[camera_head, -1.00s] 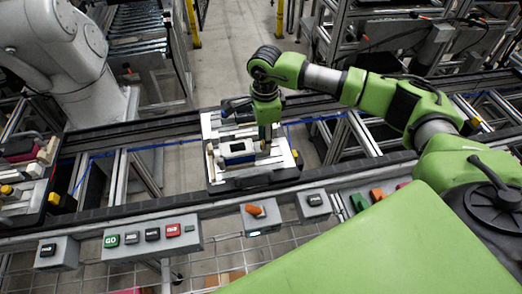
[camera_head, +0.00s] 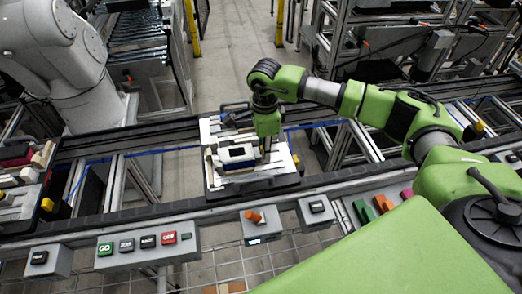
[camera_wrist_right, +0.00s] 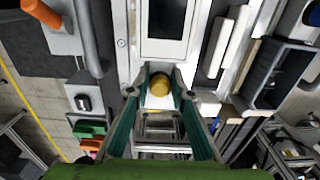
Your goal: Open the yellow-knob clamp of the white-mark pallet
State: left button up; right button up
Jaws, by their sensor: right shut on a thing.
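The pallet (camera_head: 288,180) sits on the conveyor in the middle of the head view, holding a boxy part with a dark top (camera_head: 238,153). My right gripper (camera_head: 266,153) reaches down over the pallet's right side, beside that part. In the right wrist view the yellow knob (camera_wrist_right: 161,84) lies between the fingertips of my right gripper (camera_wrist_right: 162,78), which are shut on it. The dark-faced part (camera_wrist_right: 166,20) shows just beyond the knob. The fingers hide the knob in the head view. I cannot make out a white mark. My left gripper is not in view.
Another pallet (camera_head: 22,200) with a yellow knob (camera_head: 47,204) stands at the far left. A button box (camera_head: 150,248) and an orange-handled switch box (camera_head: 262,222) line the near rail. A white robot arm (camera_head: 40,40) stands at back left.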

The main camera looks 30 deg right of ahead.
jog(key=shift+d, duration=0.4)
jog(key=shift+s+d+b, duration=0.2)
jog(key=shift+d, duration=0.3)
jog(key=shift+s+d+b, duration=0.15)
jog(key=shift+d, duration=0.3)
jog(key=o, duration=0.9)
jog(key=shift+a, duration=0.1)
jog(key=shift+c, duration=0.2)
jog(key=shift+w+a, duration=0.1)
jog(key=shift+r, duration=0.1)
notch_tip(320, 180, up, 8)
jog(key=p, duration=0.4)
